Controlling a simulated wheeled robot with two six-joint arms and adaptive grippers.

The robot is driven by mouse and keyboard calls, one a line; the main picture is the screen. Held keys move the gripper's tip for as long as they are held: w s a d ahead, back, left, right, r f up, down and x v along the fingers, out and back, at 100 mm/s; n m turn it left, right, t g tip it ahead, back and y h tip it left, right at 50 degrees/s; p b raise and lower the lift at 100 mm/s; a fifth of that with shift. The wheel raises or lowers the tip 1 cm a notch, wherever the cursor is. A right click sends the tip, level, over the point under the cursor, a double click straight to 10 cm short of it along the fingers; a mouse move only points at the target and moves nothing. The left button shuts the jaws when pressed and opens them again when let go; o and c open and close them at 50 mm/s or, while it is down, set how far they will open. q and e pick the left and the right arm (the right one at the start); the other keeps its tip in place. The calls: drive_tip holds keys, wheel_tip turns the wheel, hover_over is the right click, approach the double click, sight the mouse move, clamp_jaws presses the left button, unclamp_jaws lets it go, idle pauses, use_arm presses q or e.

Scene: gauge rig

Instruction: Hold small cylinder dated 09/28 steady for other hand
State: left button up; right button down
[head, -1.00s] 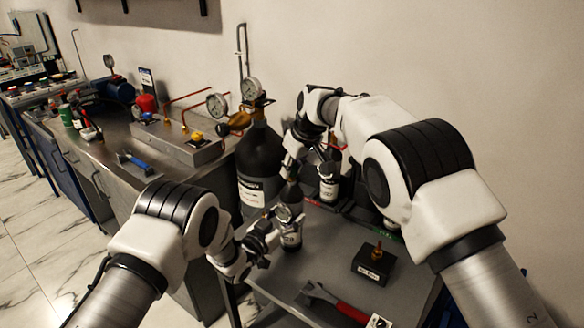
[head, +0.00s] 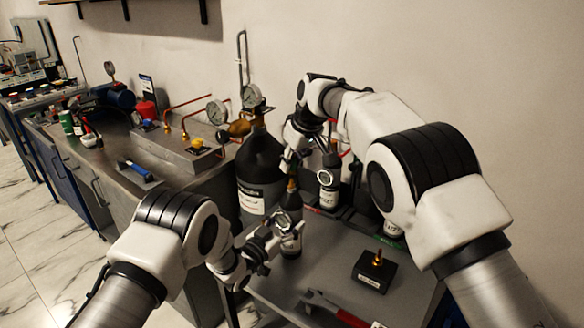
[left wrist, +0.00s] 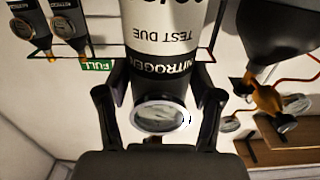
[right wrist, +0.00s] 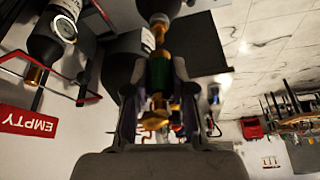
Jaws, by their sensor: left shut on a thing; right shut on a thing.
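The small dark cylinder (head: 290,205) stands upright at the cart's left side. Its white label (left wrist: 165,35) reads NITROGEN and TEST DUE in the left wrist view; the date is cut off at the top edge. A round gauge (left wrist: 160,115) faces the left wrist camera. My left gripper (left wrist: 155,95) is shut on the cylinder, one finger on each side. Whether the cylinder's base touches the cart is unclear.
Other small cylinders stand in a rack behind, one at the back (head: 328,190). The rack has a red EMPTY sign (right wrist: 28,121) and a green FULL sign (left wrist: 96,65). A black block with a brass fitting (head: 374,272) and a red-handled wrench (head: 335,309) lie on the cart (head: 330,265).

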use_arm(q)
drive_tip(key=shift+f, duration=0.1)
use_arm(e)
drive_tip(key=shift+r, duration=0.75)
use_arm(q)
drive_tip(key=o, duration=1.5)
drive_tip(key=shift+c, duration=0.2)
drive_tip(key=shift+s, duration=0.1)
drive_tip(key=v, duration=1.2)
drive_tip(key=shift+r, duration=0.2)
use_arm(e)
drive_tip(key=shift+r+p, duration=2.45)
use_arm(q)
wheel_tip(320, 180, up, 7)
